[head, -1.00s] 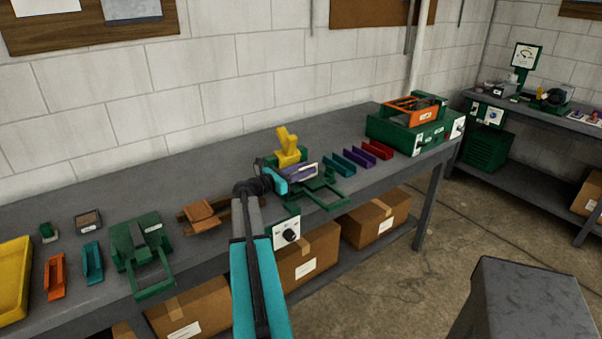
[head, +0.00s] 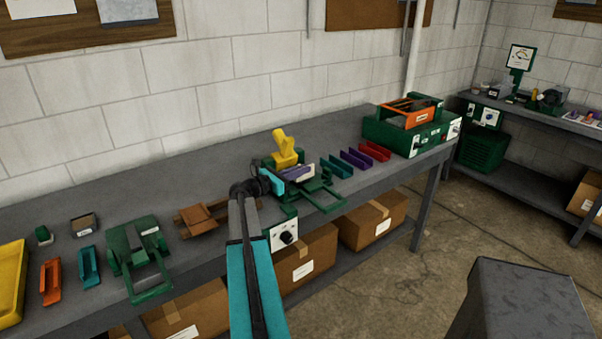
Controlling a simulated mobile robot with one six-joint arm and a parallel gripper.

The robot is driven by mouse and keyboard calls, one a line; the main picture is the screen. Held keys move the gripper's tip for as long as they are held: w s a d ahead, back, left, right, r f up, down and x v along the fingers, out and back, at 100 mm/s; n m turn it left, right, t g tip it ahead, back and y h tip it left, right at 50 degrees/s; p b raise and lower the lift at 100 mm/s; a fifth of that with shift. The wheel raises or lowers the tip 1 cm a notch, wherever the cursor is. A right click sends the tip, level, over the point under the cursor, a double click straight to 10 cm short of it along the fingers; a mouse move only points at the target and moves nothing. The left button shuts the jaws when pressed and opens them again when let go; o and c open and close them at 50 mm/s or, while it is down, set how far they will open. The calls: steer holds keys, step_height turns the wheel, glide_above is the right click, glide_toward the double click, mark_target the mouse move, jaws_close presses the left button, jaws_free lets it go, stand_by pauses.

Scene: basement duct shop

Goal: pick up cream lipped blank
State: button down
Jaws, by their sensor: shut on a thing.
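My gripper (head: 284,178), with its teal hand, is at the green machine with the yellow top (head: 285,148) in the middle of the bench. It is shut on a small pale piece, the cream lipped blank (head: 304,172), at the machine's front. A purple strip shows along the near side of the blank; I cannot tell whether it is a finger or another part. The hand hides part of the blank and the machine. I cannot tell whether the blank is clear of the machine.
Teal, purple and red channels (head: 357,159) lie right of the machine, before a green unit with an orange frame (head: 408,113). A brown wooden piece (head: 203,217) and a green fixture (head: 139,255) stand to the left. A grey block (head: 530,300) stands front right.

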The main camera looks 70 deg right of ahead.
step_height(320, 180, up, 2)
steer(key=shift+b, duration=0.35)
steer(key=s+a+r+b, duration=0.2)
steer(key=s+a+b, duration=0.1)
steer(key=s+a, duration=0.8)
steer(key=shift+a+r, duration=0.25)
steer(key=shift+a, duration=0.05)
steer(key=shift+r, duration=0.1)
stand_by(0.8)
